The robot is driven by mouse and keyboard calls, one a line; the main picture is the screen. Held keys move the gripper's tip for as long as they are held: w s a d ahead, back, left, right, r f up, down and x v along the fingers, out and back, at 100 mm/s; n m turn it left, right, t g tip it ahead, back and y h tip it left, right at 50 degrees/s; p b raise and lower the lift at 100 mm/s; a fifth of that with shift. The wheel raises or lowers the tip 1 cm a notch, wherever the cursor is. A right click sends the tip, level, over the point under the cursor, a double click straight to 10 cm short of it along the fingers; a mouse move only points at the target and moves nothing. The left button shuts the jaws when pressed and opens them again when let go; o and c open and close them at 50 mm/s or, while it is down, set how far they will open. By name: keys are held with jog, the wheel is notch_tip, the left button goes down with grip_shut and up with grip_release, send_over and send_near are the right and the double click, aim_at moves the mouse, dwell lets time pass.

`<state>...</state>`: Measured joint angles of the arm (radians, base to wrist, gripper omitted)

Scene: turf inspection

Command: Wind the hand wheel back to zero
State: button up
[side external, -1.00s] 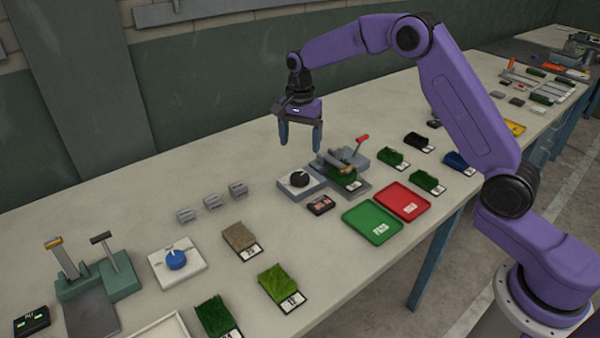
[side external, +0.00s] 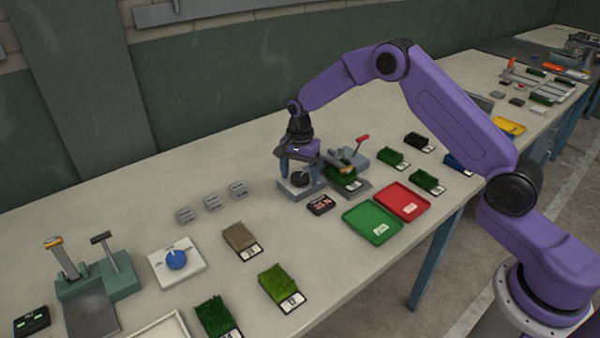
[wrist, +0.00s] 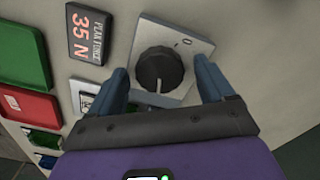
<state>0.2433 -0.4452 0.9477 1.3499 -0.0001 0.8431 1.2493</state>
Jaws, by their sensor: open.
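The hand wheel (wrist: 160,68) is a dark ribbed knob on a grey plate (wrist: 191,46) in the wrist view. In the side view the wheel (side external: 299,180) is partly hidden by my fingers. My gripper (wrist: 164,82) is open, with one blue finger on each side of the wheel. A gap shows between the wheel and each finger in the wrist view. In the side view my gripper (side external: 300,179) points down over the plate. A small display (wrist: 90,33) beside the plate reads "PEAK FORCE 35 N".
A clamp fixture with a red-tipped lever (side external: 362,138) stands close to the right of the wheel. A green tray (side external: 366,239) and a red tray (side external: 417,203) lie in front. Several grey blocks (side external: 212,202) lie to the left. The bench behind the wheel is clear.

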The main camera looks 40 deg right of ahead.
jog(key=c, duration=1)
jog(key=shift+c, duration=0.2)
